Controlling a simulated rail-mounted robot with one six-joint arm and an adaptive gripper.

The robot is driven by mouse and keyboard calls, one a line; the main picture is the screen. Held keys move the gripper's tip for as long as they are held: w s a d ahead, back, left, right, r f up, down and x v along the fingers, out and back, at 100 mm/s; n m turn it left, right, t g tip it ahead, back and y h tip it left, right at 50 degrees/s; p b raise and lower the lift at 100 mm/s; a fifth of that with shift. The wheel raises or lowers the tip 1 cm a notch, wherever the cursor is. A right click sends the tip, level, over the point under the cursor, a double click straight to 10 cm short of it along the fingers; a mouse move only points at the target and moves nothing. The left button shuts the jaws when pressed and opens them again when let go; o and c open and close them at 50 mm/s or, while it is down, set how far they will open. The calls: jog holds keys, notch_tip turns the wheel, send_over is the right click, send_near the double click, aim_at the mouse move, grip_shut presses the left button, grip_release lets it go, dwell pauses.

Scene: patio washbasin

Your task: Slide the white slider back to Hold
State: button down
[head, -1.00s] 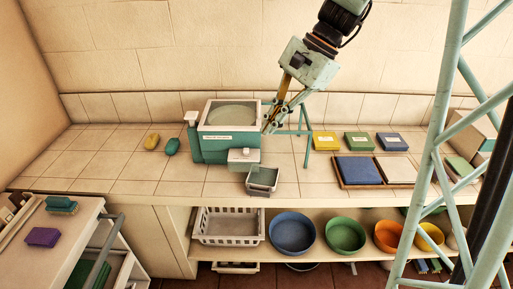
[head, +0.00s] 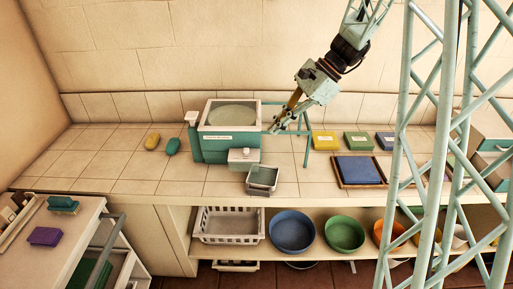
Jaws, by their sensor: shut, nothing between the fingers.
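The teal washbasin (head: 205,149) with a white rim stands on the tiled counter. A small white block (head: 239,154) sits on a teal housing at its front right, and a white cap (head: 192,117) is at its left side. I cannot tell which of these is the white slider, and no Hold mark is legible; the label (head: 218,137) on the basin's front is too small to read. My gripper (head: 275,127) is shut and empty at the basin's right side, close to its wall. I cannot tell whether it touches it.
A grey open bin (head: 262,178) sits at the counter's front edge. A teal frame (head: 306,140) stands right of the basin. Yellow (head: 325,141), green and blue boxes and a wooden tray (head: 340,184) lie farther right. A yellow and a teal item lie left; the far-left counter is clear.

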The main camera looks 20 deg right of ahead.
jog(key=w+d+f+m+t+y+p, duration=0.1)
jog(key=w+d+f+m, duration=0.3)
jog(key=w+d+f, duration=0.2)
notch_tip(320, 180, down, 3)
jog(key=shift+w+d+r, duration=0.2)
jog(key=shift+d, duration=0.25)
jog(key=shift+a+f, duration=0.15)
send_near(256, 155)
jog(key=x, duration=0.4)
jog(key=shift+f, duration=0.2)
jog(key=shift+w+a, duration=0.2)
jog(key=shift+a, duration=0.35)
jog(key=shift+w+a, duration=0.2)
jog(key=shift+a, duration=0.35)
jog(key=shift+w+a+f, duration=0.1)
jog(key=shift+w+a, duration=0.25)
jog(key=shift+a, duration=0.4)
